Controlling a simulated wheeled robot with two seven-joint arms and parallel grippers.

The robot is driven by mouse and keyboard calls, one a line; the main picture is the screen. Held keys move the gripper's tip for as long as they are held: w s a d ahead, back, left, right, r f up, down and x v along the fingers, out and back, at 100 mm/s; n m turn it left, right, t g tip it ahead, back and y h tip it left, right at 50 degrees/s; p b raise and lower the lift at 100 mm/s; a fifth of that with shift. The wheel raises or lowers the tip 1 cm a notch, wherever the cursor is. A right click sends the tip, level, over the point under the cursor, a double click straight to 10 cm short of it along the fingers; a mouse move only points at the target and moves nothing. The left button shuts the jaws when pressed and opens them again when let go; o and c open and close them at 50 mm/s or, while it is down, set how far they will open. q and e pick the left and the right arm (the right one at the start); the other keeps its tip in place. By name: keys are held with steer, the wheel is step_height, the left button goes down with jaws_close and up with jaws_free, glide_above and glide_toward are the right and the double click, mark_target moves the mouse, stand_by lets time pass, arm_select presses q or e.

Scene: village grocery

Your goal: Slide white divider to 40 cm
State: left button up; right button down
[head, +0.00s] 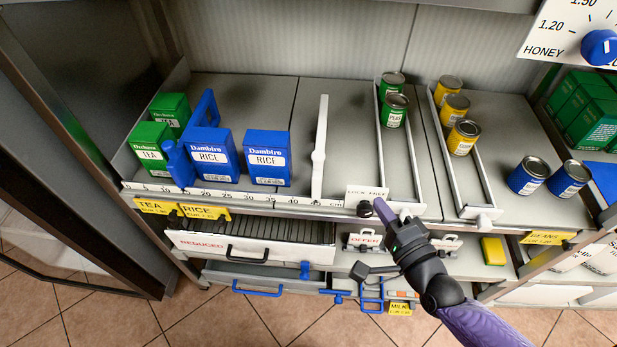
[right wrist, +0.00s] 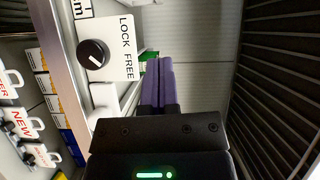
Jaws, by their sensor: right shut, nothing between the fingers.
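The white divider (head: 319,150) stands upright on the shelf, between the blue rice boxes and the row of green cans. Its front end meets the white centimetre scale (head: 228,195) to the right of the 40 mark, around 45. A black knob (head: 365,208) sits at the shelf front below a LOCK FREE label (head: 368,192). The right wrist view shows the knob (right wrist: 92,53) closer, its white line slanting toward the FREE end. My right gripper (head: 380,204) is shut and empty just right of the knob, apart from the divider. My left gripper is out of view.
Blue rice boxes (head: 267,158) and green tea boxes (head: 150,146) stand left of the divider, with a gap between. Green cans (head: 394,111) and yellow cans (head: 463,138) stand in lanes to the right. An open drawer (head: 250,237) lies below.

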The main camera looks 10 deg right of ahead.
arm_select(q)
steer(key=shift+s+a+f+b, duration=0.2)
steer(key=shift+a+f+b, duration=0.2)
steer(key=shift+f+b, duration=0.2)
arm_select(e)
steer(key=w+a+r, duration=0.1)
steer(key=w+a, duration=0.5)
steer(key=w, duration=0.4)
steer(key=shift+a+m, duration=0.25)
steer(key=shift+m, duration=0.05)
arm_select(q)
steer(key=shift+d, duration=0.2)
